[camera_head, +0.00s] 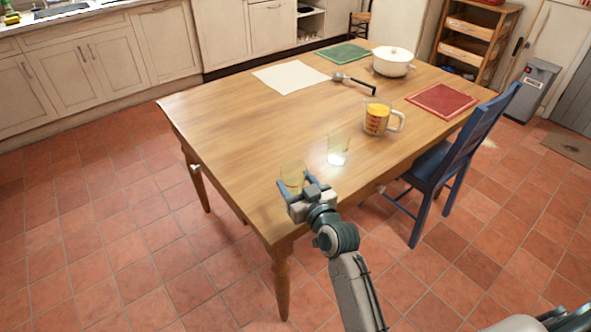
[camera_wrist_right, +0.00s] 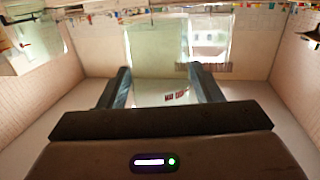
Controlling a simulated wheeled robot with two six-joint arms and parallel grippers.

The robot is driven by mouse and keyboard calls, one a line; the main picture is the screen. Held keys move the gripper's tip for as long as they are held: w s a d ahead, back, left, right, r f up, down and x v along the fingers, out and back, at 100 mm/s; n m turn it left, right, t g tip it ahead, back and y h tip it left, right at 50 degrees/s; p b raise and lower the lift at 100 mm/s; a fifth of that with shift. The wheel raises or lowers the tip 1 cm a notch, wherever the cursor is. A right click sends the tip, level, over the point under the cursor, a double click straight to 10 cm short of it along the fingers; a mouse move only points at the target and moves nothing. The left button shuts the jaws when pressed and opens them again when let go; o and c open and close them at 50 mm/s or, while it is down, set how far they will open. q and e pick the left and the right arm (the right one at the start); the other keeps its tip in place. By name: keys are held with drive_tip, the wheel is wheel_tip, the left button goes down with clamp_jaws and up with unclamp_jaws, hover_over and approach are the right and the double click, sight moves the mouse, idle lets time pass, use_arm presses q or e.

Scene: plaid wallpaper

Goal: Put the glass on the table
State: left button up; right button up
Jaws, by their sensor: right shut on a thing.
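A clear, yellowish glass (camera_head: 292,173) is between the fingers of my right gripper (camera_head: 297,184), over the near corner of the wooden table (camera_head: 235,140). The gripper is shut on it. I cannot tell whether its base touches the tabletop; the fingers hide its lower part. In the right wrist view the two dark fingers (camera_wrist_right: 160,88) stand either side of pale, see-through glass. A second clear glass (camera_head: 338,150) stands upright on the table, just beyond and right of the gripper. My left gripper is not in view.
A blue chair (camera_head: 450,150) stands at the right side. The table's left half is clear.

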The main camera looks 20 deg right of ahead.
sight(294, 172)
drive_tip(key=w, duration=0.5)
drive_tip(key=shift+d+f, duration=0.2)
drive_tip(key=shift+d, duration=0.1)
drive_tip(key=f, duration=0.3)
drive_tip(key=shift+w, duration=0.35)
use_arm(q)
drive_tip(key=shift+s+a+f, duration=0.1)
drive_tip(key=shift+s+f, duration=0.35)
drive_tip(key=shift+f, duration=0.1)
use_arm(e)
drive_tip(key=shift+f, duration=0.3)
drive_tip(key=shift+f, duration=0.1)
